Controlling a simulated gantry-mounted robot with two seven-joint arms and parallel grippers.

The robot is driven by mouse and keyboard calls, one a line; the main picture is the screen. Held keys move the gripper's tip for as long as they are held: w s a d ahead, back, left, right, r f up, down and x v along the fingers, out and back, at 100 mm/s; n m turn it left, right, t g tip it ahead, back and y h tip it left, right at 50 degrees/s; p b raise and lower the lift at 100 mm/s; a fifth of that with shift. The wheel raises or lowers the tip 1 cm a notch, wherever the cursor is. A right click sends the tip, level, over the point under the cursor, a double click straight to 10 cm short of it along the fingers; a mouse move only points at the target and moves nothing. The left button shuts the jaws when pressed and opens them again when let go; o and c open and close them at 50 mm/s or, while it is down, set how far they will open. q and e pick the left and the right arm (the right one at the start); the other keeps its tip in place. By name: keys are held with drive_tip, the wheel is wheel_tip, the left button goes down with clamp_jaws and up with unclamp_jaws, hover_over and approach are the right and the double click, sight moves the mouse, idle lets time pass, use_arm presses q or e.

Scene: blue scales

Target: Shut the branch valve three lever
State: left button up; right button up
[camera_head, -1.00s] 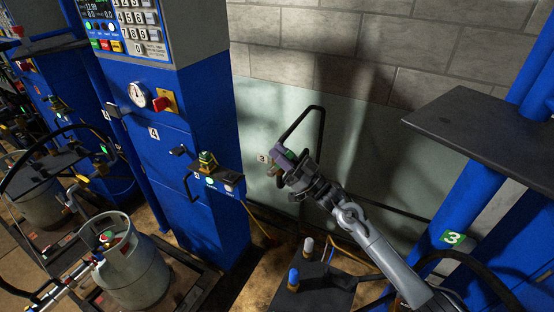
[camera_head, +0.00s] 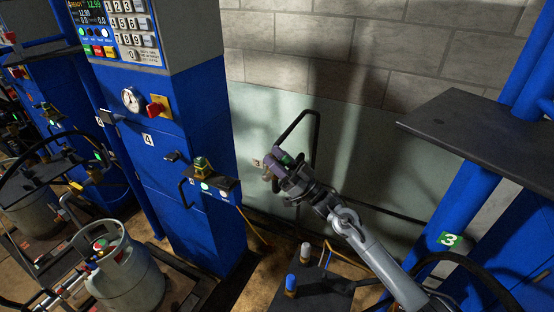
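A small number 3 label (camera_head: 257,163) is on the pale lower wall, and the branch valve three is beside it, mostly hidden by my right gripper (camera_head: 278,166). Small purple and green parts show around the gripper's end, but I cannot tell which belong to the valve lever. The lever's angle cannot be made out. My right arm reaches up from the lower right, and its gripper is at the valve. Contact and finger opening cannot be made out. My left gripper is not in view.
A blue number 4 cabinet (camera_head: 190,150) with a red knob (camera_head: 155,108) stands to the left. A grey gas cylinder (camera_head: 128,275) is in front of it. A dark shelf (camera_head: 480,130) juts out at the right.

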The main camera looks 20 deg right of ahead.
drive_tip(key=v, duration=1)
drive_tip(key=shift+s+d+f+p, duration=0.2)
drive_tip(key=shift+s+p, duration=0.05)
drive_tip(key=shift+p, duration=0.1)
